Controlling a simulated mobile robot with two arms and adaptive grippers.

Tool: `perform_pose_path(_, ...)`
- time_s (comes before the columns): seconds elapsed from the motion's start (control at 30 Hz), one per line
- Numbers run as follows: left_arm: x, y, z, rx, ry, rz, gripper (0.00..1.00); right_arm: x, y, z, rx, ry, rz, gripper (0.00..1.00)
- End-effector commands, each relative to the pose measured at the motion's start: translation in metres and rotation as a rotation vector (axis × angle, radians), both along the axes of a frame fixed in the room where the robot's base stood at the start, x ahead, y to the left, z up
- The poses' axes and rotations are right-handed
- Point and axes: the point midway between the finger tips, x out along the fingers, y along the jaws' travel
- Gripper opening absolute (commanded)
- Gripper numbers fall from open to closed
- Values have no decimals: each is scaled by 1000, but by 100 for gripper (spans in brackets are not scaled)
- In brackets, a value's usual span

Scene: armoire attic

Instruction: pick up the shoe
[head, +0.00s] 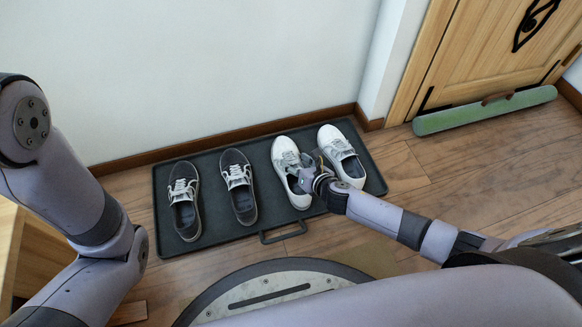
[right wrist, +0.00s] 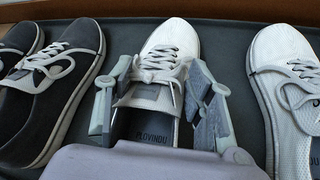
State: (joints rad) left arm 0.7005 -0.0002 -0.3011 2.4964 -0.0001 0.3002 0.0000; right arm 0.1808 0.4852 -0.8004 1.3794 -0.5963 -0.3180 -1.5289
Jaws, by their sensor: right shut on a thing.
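Two white shoes and two dark shoes stand in a row on a dark tray (head: 215,158). My right gripper (head: 304,170) is at the white shoe second from the right (head: 284,156), near its opening. In the right wrist view, the fingers of my right gripper (right wrist: 160,88) lie on both sides of this white shoe (right wrist: 172,38), around its tongue and laces. They are shut on it. The shoe sits at tray level, and I see no clear gap under it. Its heel is hidden behind the gripper body. My left arm shows at the left, but its gripper is out of view.
The other white shoe (head: 340,150) is close on the right. The dark shoes (head: 238,180) (head: 184,198) are on the left. A wall is behind the tray. A green roll (head: 485,110) lies by the wooden door (head: 500,50). Wood floor (head: 440,185) is clear on the right.

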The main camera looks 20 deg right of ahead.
Motion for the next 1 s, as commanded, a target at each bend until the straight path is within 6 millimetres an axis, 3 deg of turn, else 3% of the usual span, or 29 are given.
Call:
perform_pose_path(0.3, 0, 0, 0, 0, 0, 1, 49, 0, 2, 0, 5, 0, 2, 0)
perform_pose_path(0.77, -3, 1, 2, -2, -6, 0, 49, 0, 2, 4, 4, -2, 2, 0)
perform_pose_path(1.0, 2, 2, 14, -4, 10, -2, 49, 1, 1, 26, 3, -3, 2, 0)
